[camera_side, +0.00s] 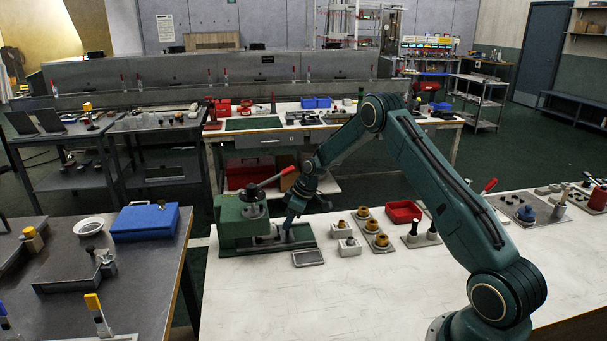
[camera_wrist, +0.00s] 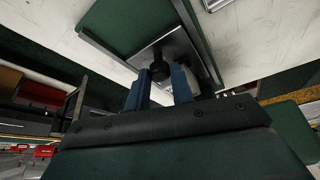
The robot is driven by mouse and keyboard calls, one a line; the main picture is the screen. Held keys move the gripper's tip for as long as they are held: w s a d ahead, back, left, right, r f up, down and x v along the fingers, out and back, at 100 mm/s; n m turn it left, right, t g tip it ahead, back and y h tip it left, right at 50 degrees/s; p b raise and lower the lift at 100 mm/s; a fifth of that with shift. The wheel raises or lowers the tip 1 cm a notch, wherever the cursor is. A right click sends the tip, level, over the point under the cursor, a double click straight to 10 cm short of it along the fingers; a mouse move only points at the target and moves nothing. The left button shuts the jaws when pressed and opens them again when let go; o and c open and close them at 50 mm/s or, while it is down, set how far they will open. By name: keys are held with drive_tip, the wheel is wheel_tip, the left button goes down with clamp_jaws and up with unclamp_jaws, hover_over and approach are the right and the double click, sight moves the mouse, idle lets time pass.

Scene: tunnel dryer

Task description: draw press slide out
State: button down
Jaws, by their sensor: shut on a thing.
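The green press (camera_side: 238,222) stands at the left end of the white table, with a red-tipped lever (camera_side: 276,176) on top. My gripper (camera_side: 287,226) reaches down at the press's right side, at the height of the slide. In the wrist view the metal slide plate (camera_wrist: 183,50) lies between dark rails and carries a dark round knob (camera_wrist: 159,70). The two blue fingers of my gripper (camera_wrist: 160,79) are shut on this knob, one on each side. The inner end of the slide is hard to see in the side view.
A small grey tray (camera_side: 308,258) lies in front of the press base. White blocks with brass parts (camera_side: 349,246), a plate of brass pieces (camera_side: 376,236) and a red bin (camera_side: 403,211) stand to the right. The front of the white table is clear.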

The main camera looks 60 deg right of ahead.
drive_tip(key=s+d, duration=0.5)
drive_tip(key=shift+s+d, duration=0.3)
drive_tip(key=c, duration=1.3)
unclamp_jaws()
drive_tip(key=shift+s+d, duration=0.1)
drive_tip(key=shift+o, duration=0.5)
drive_tip(key=shift+r, duration=0.1)
drive_tip(key=v, duration=1.3)
drive_tip(key=shift+r, duration=0.25)
drive_tip(key=shift+s, duration=0.15)
